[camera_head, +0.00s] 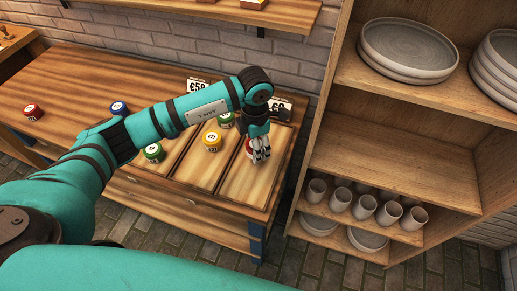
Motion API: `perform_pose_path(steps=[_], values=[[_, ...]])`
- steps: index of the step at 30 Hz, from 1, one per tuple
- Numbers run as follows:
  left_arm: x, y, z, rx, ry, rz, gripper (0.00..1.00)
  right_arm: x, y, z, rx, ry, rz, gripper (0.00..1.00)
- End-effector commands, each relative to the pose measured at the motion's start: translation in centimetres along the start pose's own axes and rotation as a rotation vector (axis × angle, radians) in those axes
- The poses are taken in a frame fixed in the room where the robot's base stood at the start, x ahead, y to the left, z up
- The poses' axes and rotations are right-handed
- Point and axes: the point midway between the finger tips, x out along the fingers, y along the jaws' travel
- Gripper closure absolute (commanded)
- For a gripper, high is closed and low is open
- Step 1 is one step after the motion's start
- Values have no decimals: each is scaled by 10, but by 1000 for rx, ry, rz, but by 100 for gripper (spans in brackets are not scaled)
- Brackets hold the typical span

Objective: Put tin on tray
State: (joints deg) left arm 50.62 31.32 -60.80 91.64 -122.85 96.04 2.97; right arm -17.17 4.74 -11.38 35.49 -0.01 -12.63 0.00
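My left gripper (261,157) points down over the right wooden tray (246,187), at a red tin (250,147). Its fingers cover part of that tin, and I cannot tell if they grip it. A yellow tin (212,141) and a green tin (226,120) are around the middle tray (203,172); my arm partly hides the green one. Another green tin (154,153) is at the left tray. A blue tin (119,108) and another red tin (33,112) stand farther left on the wooden table (75,75). My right gripper is not in view.
Price signs (197,86) stand behind the trays, partly hidden by my arm. A tall wooden shelf (395,130) with plates (408,47) and several cups (365,205) stands close on the right. A wall shelf (225,10) hangs above the table.

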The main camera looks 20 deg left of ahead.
Motion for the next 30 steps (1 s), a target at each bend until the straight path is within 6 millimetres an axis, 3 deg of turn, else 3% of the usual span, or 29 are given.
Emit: perform_pose_path(steps=[2,9,21,22,27,30], values=[[-1,-1,10,1,-2,-1,83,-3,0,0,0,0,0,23],[32,-1,9,-1,0,-2,83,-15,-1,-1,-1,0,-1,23],[40,0,9,1,-1,1,83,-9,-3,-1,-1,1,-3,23],[40,0,8,1,-1,0,44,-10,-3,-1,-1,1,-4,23],[39,0,8,1,-1,0,23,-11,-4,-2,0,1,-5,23],[39,0,8,0,0,0,23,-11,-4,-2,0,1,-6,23]])
